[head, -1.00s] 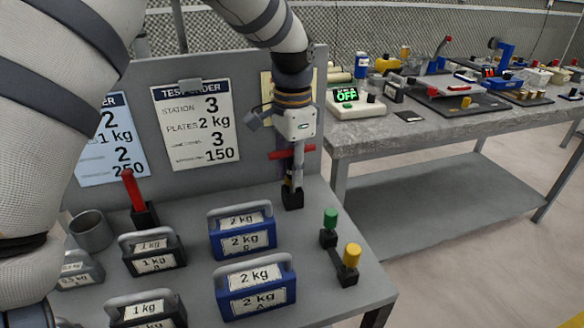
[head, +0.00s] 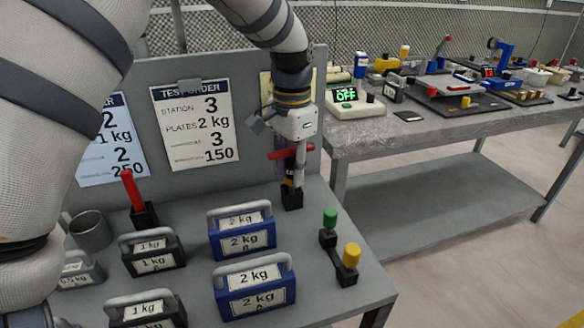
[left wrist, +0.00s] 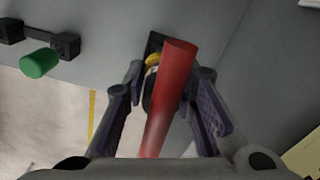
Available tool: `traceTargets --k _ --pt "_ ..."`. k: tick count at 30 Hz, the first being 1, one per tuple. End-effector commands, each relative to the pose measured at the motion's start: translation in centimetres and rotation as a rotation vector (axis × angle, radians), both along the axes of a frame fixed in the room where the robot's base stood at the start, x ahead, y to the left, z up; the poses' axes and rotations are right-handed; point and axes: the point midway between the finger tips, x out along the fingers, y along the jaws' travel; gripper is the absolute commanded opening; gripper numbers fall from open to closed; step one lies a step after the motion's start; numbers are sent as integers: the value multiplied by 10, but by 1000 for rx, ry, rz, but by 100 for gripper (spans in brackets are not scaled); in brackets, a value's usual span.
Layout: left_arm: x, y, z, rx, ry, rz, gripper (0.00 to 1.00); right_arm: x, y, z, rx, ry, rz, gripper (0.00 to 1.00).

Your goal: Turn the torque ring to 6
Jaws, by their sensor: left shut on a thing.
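A T-handled torque tool stands upright in a black socket (head: 292,201) at the right end of the grey bench. Its red crossbar (head: 283,154) shows in the head view; the left wrist view has the red bar (left wrist: 171,95) large between my fingers. A yellow and black ring (left wrist: 152,62), seemingly the torque ring, shows beyond the bar, partly hidden. My left gripper (head: 292,184) points down over the tool, fingers on both sides, shut on what looks like the ring. The ring's scale and setting cannot be read. My right gripper is not in view.
Blue 2 kg plates (head: 255,287) and dark 1 kg plates (head: 153,255) stand on the bench. A green and yellow peg fixture (head: 340,255) is at right. A red-handled tool (head: 133,190) stands at left. The back panel (head: 245,95) with order sheets is close behind the gripper.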

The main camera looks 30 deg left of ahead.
Motion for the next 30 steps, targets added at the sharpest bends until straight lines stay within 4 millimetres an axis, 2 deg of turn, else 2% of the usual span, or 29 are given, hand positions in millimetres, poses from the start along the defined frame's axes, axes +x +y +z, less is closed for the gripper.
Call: traceTargets --k 29,30 --pt "-1 0 -1 1 4 -1 0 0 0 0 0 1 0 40" --pt "-1 0 -1 1 4 -1 34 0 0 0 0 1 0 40"
